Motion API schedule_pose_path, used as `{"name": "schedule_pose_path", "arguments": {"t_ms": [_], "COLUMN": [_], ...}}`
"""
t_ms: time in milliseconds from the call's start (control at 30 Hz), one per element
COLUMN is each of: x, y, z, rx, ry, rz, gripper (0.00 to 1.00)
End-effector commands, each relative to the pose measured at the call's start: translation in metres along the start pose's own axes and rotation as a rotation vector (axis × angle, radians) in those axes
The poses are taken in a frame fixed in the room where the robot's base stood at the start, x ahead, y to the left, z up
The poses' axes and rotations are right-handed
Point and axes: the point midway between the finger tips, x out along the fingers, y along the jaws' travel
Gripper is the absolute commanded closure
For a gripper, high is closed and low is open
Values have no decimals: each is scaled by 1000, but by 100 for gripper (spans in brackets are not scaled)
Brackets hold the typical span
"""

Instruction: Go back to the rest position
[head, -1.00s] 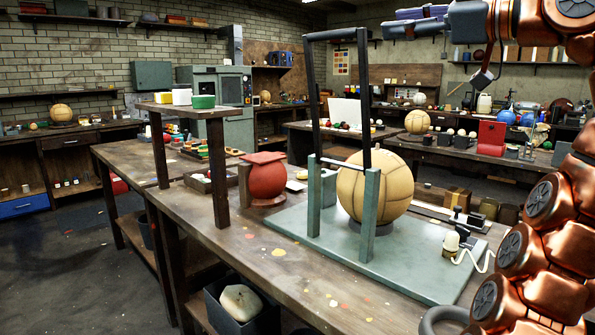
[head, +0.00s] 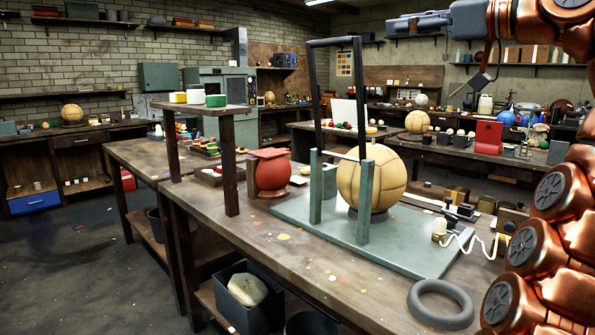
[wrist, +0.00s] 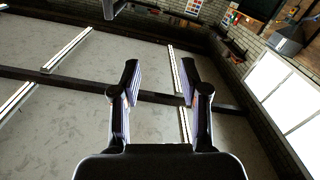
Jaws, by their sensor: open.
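My gripper (head: 418,24) is raised at the top right in the head view, well above the workbench and its things. My copper arm comes in from the right edge. In the wrist view my gripper (wrist: 160,80) points up at the ceiling (wrist: 240,140). Its two fingers stand apart with nothing between them.
A tan leather ball (head: 371,183) sits on a green stand (head: 290,207) with a dark upright frame (head: 312,95). Open floor (head: 70,270) lies at left.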

Motion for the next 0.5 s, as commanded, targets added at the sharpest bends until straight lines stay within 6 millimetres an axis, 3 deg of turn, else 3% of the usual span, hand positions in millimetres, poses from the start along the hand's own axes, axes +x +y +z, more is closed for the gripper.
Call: {"name": "schedule_pose_path", "arguments": {"t_ms": [200, 500], "x": [13, 48], "y": [11, 6], "z": [10, 50], "rx": [170, 439], "ry": [-31, -152], "rz": [-21, -57], "gripper": [55, 55]}}
